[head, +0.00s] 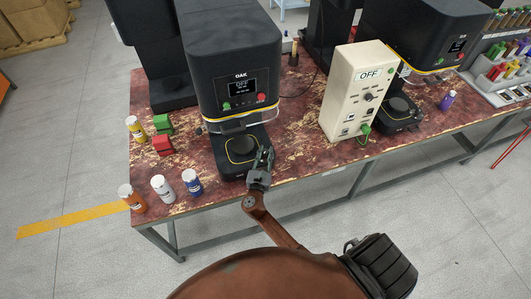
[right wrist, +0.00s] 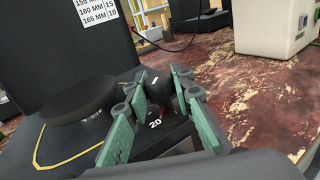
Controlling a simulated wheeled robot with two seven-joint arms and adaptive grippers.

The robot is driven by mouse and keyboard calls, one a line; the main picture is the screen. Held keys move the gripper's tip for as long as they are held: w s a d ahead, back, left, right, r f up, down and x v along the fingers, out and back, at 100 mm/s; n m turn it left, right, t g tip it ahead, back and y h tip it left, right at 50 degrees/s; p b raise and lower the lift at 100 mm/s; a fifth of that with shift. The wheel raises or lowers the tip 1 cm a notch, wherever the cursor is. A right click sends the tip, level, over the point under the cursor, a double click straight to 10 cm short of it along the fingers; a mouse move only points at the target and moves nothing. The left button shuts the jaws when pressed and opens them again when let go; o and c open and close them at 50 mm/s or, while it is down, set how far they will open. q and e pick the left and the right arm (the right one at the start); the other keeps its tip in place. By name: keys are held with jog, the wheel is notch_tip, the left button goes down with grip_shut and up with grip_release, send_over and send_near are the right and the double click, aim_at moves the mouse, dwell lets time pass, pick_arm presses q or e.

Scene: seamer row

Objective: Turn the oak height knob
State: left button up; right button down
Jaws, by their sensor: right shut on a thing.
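The oak machine (head: 232,60) is a black seamer labelled OAK with a lit screen, standing on the worn red table. Its height knob (right wrist: 157,88) is small, round and black, with a white mark on top, and shows in the right wrist view. A white 20 is printed beside it on the black base. My right gripper (head: 265,160) reaches the front right corner of the machine's base. Its green-padded fingers (right wrist: 163,98) are shut on the knob, one on each side. In the head view the gripper mostly hides the knob. My left gripper is not in view.
A round black plate (right wrist: 80,101) with a yellow outline lies left of the fingers. A cream control box (head: 355,92) marked OFF stands to the right. Several cans, such as the blue one (head: 192,182), and red and green blocks stand left of the machine.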

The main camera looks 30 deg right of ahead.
dwell(0.3)
jog(key=c, duration=1.7)
grip_release()
jog(key=shift+o, duration=0.2)
jog(key=v, duration=1.2)
